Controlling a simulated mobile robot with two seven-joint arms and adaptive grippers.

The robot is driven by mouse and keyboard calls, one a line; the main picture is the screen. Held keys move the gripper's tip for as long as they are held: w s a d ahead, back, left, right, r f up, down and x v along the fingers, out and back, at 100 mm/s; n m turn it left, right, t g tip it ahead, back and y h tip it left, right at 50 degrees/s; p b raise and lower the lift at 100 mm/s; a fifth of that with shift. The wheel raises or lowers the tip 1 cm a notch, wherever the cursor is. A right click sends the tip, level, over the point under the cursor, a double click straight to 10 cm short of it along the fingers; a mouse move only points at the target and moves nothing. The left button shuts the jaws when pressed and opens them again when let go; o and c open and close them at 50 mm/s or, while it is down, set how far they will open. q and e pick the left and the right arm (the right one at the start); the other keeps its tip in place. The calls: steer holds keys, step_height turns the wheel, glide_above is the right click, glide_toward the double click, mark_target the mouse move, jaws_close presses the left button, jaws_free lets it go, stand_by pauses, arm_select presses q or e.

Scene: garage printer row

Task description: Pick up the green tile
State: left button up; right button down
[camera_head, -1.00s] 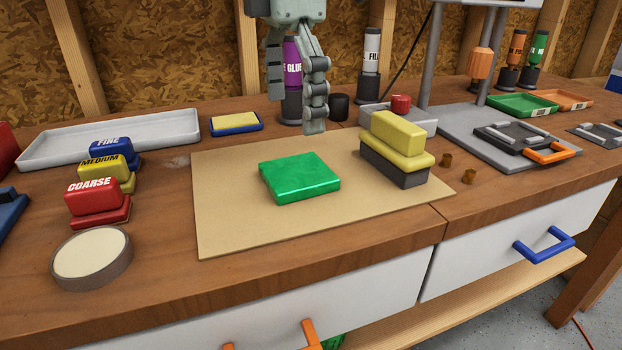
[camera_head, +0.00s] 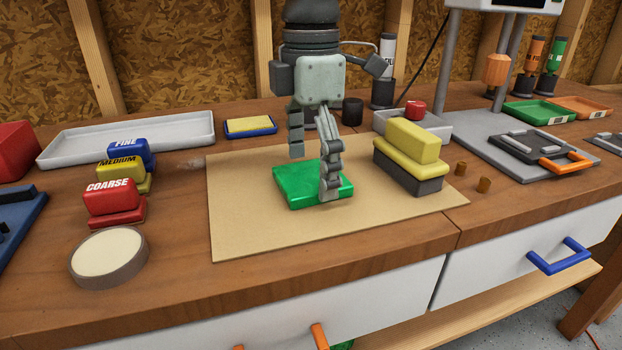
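The green tile (camera_head: 298,186) lies flat on a tan board (camera_head: 240,229) on the wooden bench. My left gripper (camera_head: 312,178) points down over the tile with its fingers spread. One finger hangs behind the tile's far edge in the picture. The other finger covers the tile's right part, its tip near the front right edge. The gripper is open and nothing is held between the fingers. I cannot tell whether a finger touches the tile. My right gripper is not in view.
A yellow-topped block (camera_head: 411,148) stands on the board right of the tile. Red, yellow and blue sanding blocks and a round pad (camera_head: 108,256) stand at left. A white tray (camera_head: 130,139) lies behind. The board's front left is clear.

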arm_select(q)
steer(key=c, duration=0.9)
steer(key=shift+r, duration=0.15)
